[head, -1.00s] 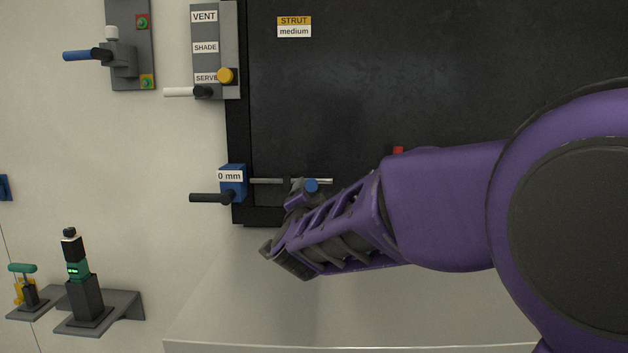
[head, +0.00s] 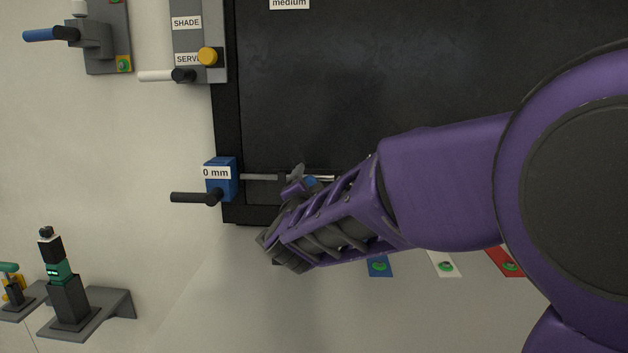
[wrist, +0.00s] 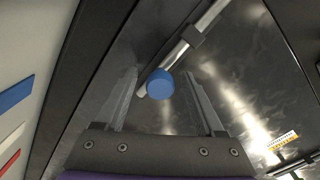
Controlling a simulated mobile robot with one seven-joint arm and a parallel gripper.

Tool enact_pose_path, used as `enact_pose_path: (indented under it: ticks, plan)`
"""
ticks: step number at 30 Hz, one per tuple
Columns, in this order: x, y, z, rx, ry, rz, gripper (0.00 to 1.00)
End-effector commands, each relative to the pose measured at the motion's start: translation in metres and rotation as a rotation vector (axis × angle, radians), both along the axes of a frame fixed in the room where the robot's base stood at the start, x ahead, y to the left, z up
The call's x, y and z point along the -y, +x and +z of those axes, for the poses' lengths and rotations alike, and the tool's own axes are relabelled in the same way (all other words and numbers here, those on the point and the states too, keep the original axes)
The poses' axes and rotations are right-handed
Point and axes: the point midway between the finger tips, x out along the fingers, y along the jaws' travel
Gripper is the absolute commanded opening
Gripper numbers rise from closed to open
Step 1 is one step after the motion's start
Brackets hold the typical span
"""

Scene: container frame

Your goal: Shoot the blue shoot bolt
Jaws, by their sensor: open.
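The blue shoot bolt shows as a grey rod (head: 262,177) with a blue knob (head: 310,181), along the lower edge of the dark panel. In the wrist view the round blue knob (wrist: 160,86) stands out from near one end of the rod (wrist: 205,22), which runs through a dark bracket. My gripper (wrist: 162,75) is open, with one finger on each side of the knob; no contact is visible. In the head view my arm hides most of the fingers and part of the bolt.
A blue block marked 0 mm (head: 220,174) with a black handle (head: 195,197) is left of the rod. Above are a white handle (head: 160,76) and a yellow knob (head: 208,56). Blue (head: 379,267), white (head: 445,265) and red (head: 506,262) tabs lie below my arm.

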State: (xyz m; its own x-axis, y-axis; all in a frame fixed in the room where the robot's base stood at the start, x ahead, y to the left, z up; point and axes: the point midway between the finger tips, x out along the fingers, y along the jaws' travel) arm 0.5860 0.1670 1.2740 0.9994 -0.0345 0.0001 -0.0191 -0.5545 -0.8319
Motion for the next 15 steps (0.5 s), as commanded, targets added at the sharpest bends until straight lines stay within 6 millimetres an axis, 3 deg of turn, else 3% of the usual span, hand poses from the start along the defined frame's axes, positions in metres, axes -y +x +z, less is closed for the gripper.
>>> enact_pose_path:
  ticks: [9,15]
  plan:
    - [-0.0004,-0.0003,-0.0003,-0.001,0.000,0.001,0.69]
    - [-0.0003,-0.0003,-0.0002,-0.001,0.000,0.001,0.33]
